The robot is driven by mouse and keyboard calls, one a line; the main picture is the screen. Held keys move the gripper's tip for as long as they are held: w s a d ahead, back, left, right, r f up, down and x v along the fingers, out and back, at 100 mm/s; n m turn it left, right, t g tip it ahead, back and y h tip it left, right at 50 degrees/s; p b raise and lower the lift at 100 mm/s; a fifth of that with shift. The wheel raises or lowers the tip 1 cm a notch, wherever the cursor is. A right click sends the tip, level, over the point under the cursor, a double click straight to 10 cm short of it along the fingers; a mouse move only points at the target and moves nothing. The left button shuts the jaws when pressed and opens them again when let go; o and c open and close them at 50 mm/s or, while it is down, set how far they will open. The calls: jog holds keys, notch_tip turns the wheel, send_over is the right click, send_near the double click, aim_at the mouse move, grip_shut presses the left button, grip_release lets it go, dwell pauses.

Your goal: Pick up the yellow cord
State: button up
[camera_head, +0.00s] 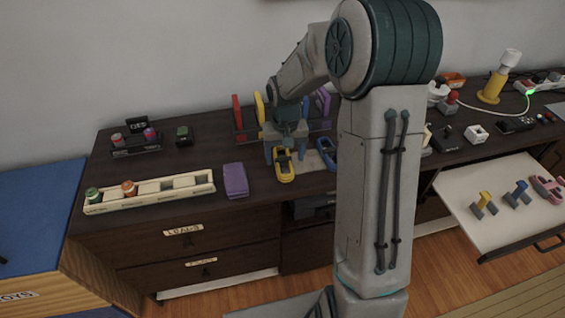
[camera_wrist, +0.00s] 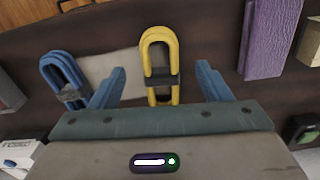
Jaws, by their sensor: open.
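The yellow cord (camera_head: 285,168) is a looped bundle with a dark band around its middle, lying on the dark desk top below my gripper (camera_head: 285,148). In the wrist view the yellow cord (camera_wrist: 159,52) lies between the two blue fingers of my gripper (camera_wrist: 162,85), nearer the middle than either finger. The fingers are apart, and no contact with the cord shows. A blue cord bundle (camera_head: 327,154) lies to the right of the yellow one; in the wrist view it shows at the left (camera_wrist: 65,76), beside the left finger.
A pale mat (camera_wrist: 112,68) lies between the two cords. A purple block (camera_head: 235,180) and a cream tray (camera_head: 150,190) stand to the left. Upright coloured items (camera_head: 238,113) stand in a rack behind my gripper. An open drawer (camera_head: 480,222) sticks out at the right.

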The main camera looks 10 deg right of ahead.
aim_at(285, 166)
notch_tip(285, 166, down, 5)
jog(key=shift+w+r, duration=0.1)
jog(key=shift+w, duration=0.05)
jog(key=c, duration=1.1)
